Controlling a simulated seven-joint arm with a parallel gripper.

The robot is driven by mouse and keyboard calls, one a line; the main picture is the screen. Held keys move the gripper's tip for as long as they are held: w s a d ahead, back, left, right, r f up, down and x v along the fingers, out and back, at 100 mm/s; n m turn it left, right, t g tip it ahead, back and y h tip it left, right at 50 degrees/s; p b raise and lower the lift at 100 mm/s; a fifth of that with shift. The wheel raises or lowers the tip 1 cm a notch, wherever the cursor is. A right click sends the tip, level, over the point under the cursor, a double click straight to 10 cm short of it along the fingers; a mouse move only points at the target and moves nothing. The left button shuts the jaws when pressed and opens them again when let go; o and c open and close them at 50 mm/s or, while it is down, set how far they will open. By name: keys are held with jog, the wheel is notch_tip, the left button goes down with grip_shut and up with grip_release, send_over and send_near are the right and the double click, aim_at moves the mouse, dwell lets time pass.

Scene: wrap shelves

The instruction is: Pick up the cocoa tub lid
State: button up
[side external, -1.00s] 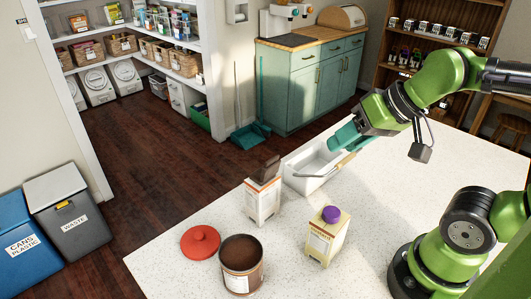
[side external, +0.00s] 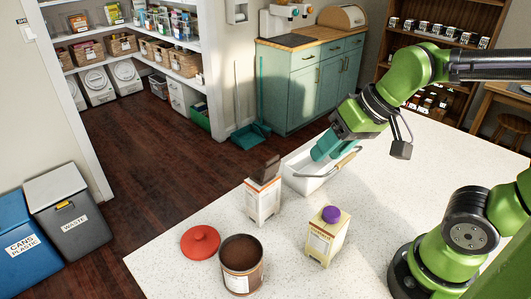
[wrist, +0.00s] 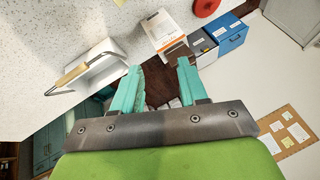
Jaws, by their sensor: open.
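The red cocoa tub lid (side external: 200,241) lies flat on the white speckled counter with its round knob up. It also shows at the top edge of the wrist view (wrist: 206,6), partly cut off. The open cocoa tub (side external: 241,264), full of brown powder, stands just right of the lid. My gripper (side external: 325,153) has teal fingers and is above the white bin, well to the right of and behind the lid. In the wrist view my gripper (wrist: 157,76) has its fingers apart with nothing between them.
A white bin (side external: 302,183) with a wooden handle stands below my gripper. Counter (side external: 180,278) left of the tub is clear. Bins (side external: 67,212) stand on the floor beyond.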

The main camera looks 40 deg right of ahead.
jog(key=w+a+f+n+g, duration=0.2)
jog(key=w+a+n+g, duration=0.1)
jog(key=w+a, duration=0.6)
jog(key=n+g+h, duration=0.3)
send_over(200, 234)
notch_tip(200, 234, down, 13)
jog(key=shift+w+f, duration=0.1)
jog(key=shift+f, duration=3.2)
grip_shut()
